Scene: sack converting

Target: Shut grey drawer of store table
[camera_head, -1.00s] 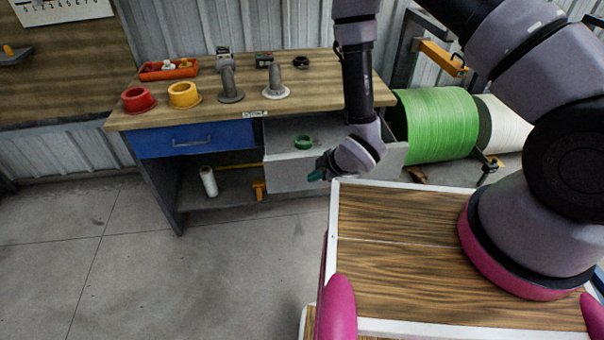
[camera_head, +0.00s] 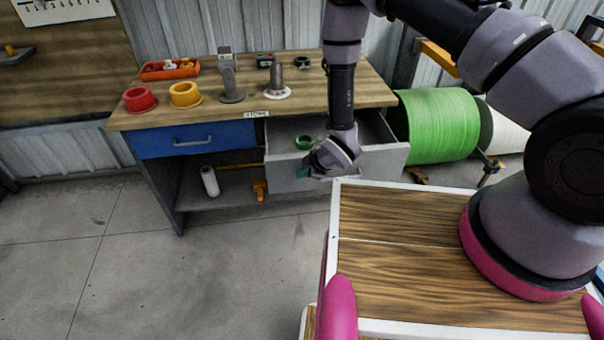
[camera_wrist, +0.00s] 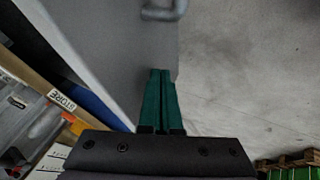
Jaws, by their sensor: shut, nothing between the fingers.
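The grey drawer (camera_head: 285,177) of the store table (camera_head: 220,115) is pulled out at the right of the table, and its open top shows a green ring (camera_head: 305,142) inside. My gripper (camera_head: 303,172) is shut and empty at the drawer's front, and my wrist covers part of that front. In the wrist view, the green fingers (camera_wrist: 160,95) lie together close against the grey drawer front (camera_wrist: 110,40), with its handle (camera_wrist: 163,10) at the top. I cannot tell whether the fingertips touch the front.
The blue drawer (camera_head: 195,139) beside it is shut. Red (camera_head: 139,100) and yellow (camera_head: 185,95) rings and an orange tray (camera_head: 168,70) stand on the tabletop. A green roll (camera_head: 438,125) stands right of the table. Floor at the left front is clear.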

